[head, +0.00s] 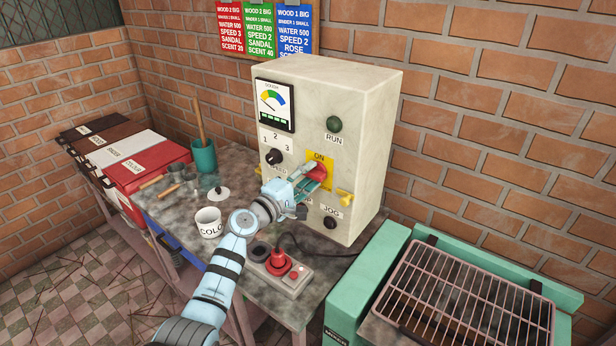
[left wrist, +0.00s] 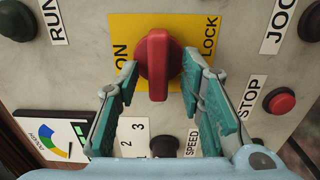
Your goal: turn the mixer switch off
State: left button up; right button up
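The mixer control box (head: 350,115) is a cream cabinet standing on the table by the brick wall. Its red rotary switch (head: 316,172) sits on a yellow plate (head: 325,160) marked ON. In the left wrist view the red switch knob (left wrist: 154,65) is upright in the picture, between the ON and LOCK labels. My left gripper (head: 310,182) is at the switch. In the left wrist view its two teal fingers (left wrist: 158,85) stand open on either side of the knob, with gaps visible; I cannot tell whether either touches it. My right gripper is not in view.
The speed knob (head: 273,157), the RUN lamp (head: 334,124) and the JOG button (head: 330,222) are close around the switch. A red STOP button (left wrist: 280,102) is near the fingers.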

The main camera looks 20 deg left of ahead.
pick_arm(q)
jog(key=v, duration=1.2)
jog(key=shift+d+f, duration=0.1)
